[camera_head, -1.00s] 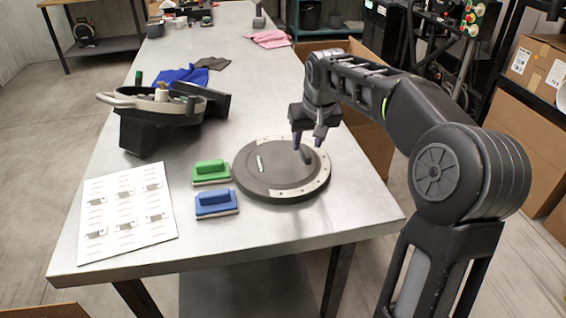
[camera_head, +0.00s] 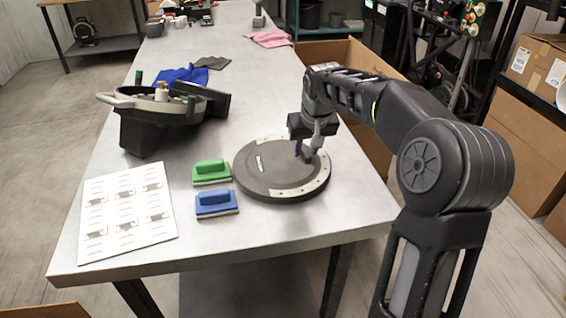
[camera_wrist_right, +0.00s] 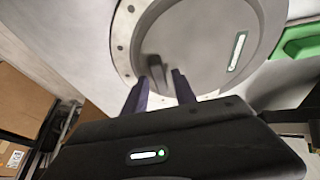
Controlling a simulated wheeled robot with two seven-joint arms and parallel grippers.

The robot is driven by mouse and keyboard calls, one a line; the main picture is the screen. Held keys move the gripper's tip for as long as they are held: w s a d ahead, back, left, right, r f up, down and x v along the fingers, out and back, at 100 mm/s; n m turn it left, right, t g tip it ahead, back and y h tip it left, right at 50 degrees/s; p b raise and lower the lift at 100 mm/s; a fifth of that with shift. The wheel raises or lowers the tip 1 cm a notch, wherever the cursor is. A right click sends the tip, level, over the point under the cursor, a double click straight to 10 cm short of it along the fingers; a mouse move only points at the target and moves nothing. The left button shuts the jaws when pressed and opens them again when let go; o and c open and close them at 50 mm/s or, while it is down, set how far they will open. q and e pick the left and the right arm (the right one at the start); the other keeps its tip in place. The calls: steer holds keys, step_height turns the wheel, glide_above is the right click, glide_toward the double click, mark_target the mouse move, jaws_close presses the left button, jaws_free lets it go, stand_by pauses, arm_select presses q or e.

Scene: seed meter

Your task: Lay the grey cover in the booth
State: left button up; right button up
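The grey cover (camera_head: 262,183) is a flat round disc lying on the table, with a lighter studded band along part of its rim and a small raised grip. It also shows in the right wrist view (camera_wrist_right: 200,40), where the raised grip (camera_wrist_right: 155,68) stands up from its face. My right gripper (camera_head: 307,154) is low over the cover at the grip. In the right wrist view its two purple fingers (camera_wrist_right: 160,82) are apart, with the grip between or just beyond their tips. I cannot tell which thing is the booth. My left gripper is out of view.
A green-handled block (camera_head: 211,172) and a blue-handled block (camera_head: 215,204) stand just left of the cover. A white printed sheet (camera_head: 127,213) lies at front left. A black housing with a light rim (camera_head: 150,125) stands behind it. An open cardboard box (camera_head: 350,60) is beyond the table's right edge.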

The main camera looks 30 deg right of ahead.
jaws_close()
stand_by(1.1)
